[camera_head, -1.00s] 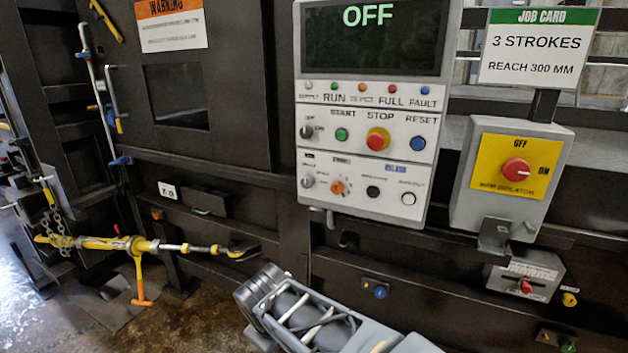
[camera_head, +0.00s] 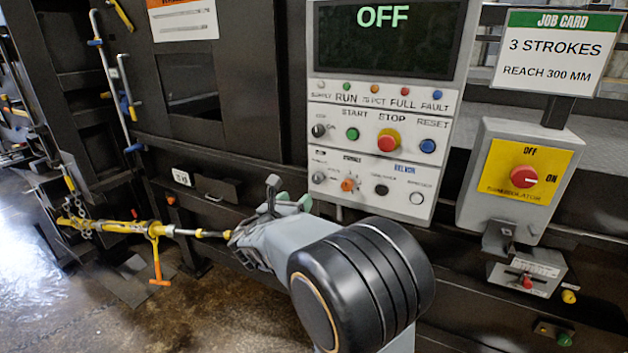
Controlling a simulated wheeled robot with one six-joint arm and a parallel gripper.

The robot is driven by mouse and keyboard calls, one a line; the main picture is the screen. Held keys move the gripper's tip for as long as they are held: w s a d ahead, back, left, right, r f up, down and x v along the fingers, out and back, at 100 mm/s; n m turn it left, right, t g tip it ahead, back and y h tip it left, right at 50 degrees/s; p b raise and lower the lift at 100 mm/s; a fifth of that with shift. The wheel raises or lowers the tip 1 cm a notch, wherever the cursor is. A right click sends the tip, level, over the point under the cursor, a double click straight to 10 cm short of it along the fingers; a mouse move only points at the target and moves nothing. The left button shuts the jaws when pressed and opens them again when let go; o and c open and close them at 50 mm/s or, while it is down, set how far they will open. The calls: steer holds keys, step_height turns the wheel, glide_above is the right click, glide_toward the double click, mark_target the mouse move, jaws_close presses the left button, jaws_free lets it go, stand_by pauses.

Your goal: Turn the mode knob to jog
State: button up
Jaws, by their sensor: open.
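The control panel (camera_head: 327,220) is white and stands upright under a dark screen (camera_head: 385,40) reading OFF. Its lower row has a grey selector knob (camera_head: 319,177) at the left and an orange knob (camera_head: 348,184) beside it. Another grey knob (camera_head: 319,130) sits above, at an OFF/ON label. The small lettering is blurred, so I cannot tell which knob is the mode knob or read its setting. My gripper (camera_head: 288,196) is open, with pale green pads showing, left of and below the lower knobs. It appears empty and apart from the panel.
The panel also carries a green start button (camera_head: 352,134), a red stop button (camera_head: 388,141) and a blue reset button (camera_head: 427,146). A grey isolator box (camera_head: 470,195) with a red knob (camera_head: 524,176) stands at the right. A yellow bar (camera_head: 118,227) juts out at the left.

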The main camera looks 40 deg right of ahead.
mark_target(316, 180)
steer(key=p+x, duration=0.2)
steer(key=x, duration=1)
steer(key=shift+d+p, duration=0.1)
steer(key=shift+p, duration=0.3)
steer(key=shift+s+f, duration=0.1)
steer(key=c, duration=0.9)
